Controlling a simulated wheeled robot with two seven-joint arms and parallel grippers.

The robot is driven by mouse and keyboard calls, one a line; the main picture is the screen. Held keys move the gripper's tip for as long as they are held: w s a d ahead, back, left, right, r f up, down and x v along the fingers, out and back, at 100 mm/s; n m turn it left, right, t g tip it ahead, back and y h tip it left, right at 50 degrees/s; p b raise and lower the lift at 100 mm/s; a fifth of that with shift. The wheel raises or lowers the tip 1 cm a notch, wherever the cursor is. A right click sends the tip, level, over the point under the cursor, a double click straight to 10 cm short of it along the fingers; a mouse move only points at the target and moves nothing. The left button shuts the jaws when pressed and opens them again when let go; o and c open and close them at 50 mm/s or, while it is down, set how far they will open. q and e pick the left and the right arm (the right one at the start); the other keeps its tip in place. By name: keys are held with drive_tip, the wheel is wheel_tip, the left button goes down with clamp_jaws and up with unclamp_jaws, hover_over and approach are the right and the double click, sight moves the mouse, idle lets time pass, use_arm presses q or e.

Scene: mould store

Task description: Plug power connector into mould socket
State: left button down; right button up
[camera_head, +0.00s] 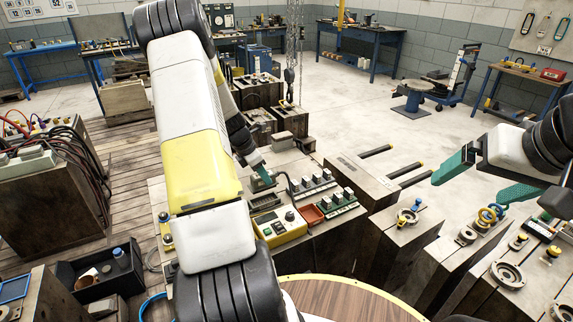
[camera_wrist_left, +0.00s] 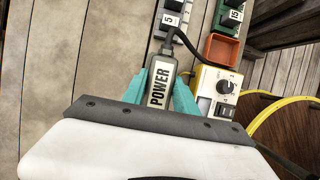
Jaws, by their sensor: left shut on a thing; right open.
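My left gripper (camera_head: 262,172) reaches down over the bench in the head view. In the left wrist view its teal fingers (camera_wrist_left: 159,80) are shut on the grey power connector (camera_wrist_left: 157,88), labelled POWER. A black cable (camera_wrist_left: 190,44) curves away from its upper end to the right. Just beyond that end is a grey socket block (camera_wrist_left: 172,20) labelled 5; I cannot tell whether they touch. A green block (camera_wrist_left: 232,18) labelled 15 lies to its right. Which one is the mould socket is unclear. My right gripper (camera_head: 487,178) is open and empty at the right, away from these blocks.
A cream-and-yellow control box (camera_head: 281,226) with a knob stands near the blocks, beside a red-orange tray (camera_head: 311,215). Metal rings and fittings (camera_head: 467,236) sit on wooden blocks at right. A round yellow-edged wooden top (camera_head: 345,300) is at the front. Open floor lies behind.

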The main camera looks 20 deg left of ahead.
sight(264, 189)
use_arm(q)
drive_tip(key=shift+f, duration=2.25)
drive_tip(key=shift+f, duration=0.85)
idle(0.4)
drive_tip(key=c, duration=0.9)
unclamp_jaws()
drive_tip(key=shift+o, duration=0.5)
drive_tip(key=o, duration=0.3)
drive_tip(key=shift+r, duration=3.75)
